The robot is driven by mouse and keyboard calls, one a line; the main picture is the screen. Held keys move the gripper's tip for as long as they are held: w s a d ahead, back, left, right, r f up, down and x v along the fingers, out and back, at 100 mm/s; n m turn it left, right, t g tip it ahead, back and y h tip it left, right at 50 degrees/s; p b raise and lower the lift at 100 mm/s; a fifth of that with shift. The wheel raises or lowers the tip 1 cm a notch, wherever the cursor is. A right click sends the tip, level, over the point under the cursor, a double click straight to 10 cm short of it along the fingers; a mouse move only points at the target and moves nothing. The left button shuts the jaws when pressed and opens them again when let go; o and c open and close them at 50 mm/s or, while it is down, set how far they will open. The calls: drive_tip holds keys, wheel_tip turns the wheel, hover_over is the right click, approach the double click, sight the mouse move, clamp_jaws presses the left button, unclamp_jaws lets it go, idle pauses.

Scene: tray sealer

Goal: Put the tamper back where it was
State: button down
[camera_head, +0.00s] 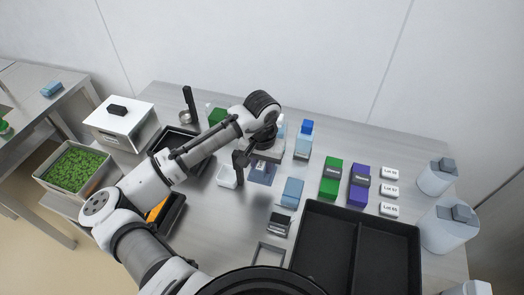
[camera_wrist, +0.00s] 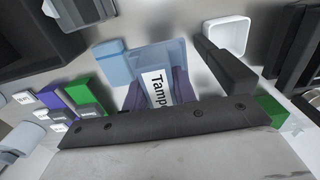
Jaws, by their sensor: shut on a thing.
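My gripper (camera_head: 252,166) is over the middle of the table, low above a blue mat (camera_head: 262,178). It is shut on the tamper, which shows mostly as a white label reading "Tamp" (camera_wrist: 156,88) in the wrist view, with dark purplish sides beside it. One black finger stands out to the right of the label. The blue mat (camera_wrist: 172,50) shows behind the label in the wrist view. My gripper's body hides much of the tamper, and I cannot tell whether its base touches the mat.
A small white tray (camera_head: 227,177) is left of the mat and a light blue block (camera_head: 292,192) right of it. Green (camera_head: 331,178) and purple (camera_head: 359,186) blocks stand farther right. A large black tray (camera_head: 322,212) fills the front right. A black-handled scoop (camera_head: 188,101) stands at the back left.

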drive_tip(key=shift+w+f, duration=0.1)
drive_tip(key=shift+w, duration=0.25)
drive_tip(key=shift+s+f+b, duration=0.2)
drive_tip(key=shift+f+b, duration=0.3)
drive_tip(key=shift+b, duration=0.15)
wheel_tip(320, 180, down, 4)
drive_tip(key=b, duration=0.4)
drive_tip(key=shift+f, duration=0.2)
drive_tip(key=shift+f+b, duration=0.3)
drive_tip(key=shift+f, duration=0.55)
drive_tip(key=shift+s+f, duration=0.1)
drive_tip(key=shift+f, duration=0.15)
drive_tip(key=c, duration=1.1)
unclamp_jaws()
